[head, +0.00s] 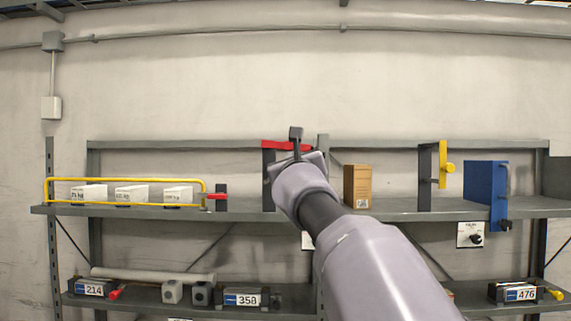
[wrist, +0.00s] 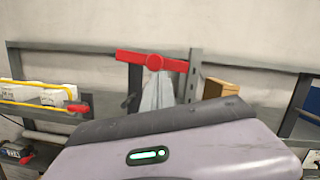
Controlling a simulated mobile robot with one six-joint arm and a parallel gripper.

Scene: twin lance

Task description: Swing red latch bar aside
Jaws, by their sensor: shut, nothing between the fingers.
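The red latch bar (head: 275,145) lies about level across the top of a dark upright post (head: 268,180) on the upper shelf in the head view. In the wrist view the red bar (wrist: 135,58) shows with a round knob near its middle. A pale grey tapered shape stands below it there, and I cannot tell what it is. My gripper (head: 296,134) is shut and empty, in front of the bar's right part in the head view. It hides part of the bar and what lies behind. I cannot tell whether it touches the bar.
A yellow guard rail (head: 120,181) with a red catch (head: 217,196) fronts white boxes at left. A brown box (head: 357,186), a yellow-handled post (head: 425,177) and a blue case (head: 484,184) stand at right. Numbered units (head: 247,298) sit on the lower shelf.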

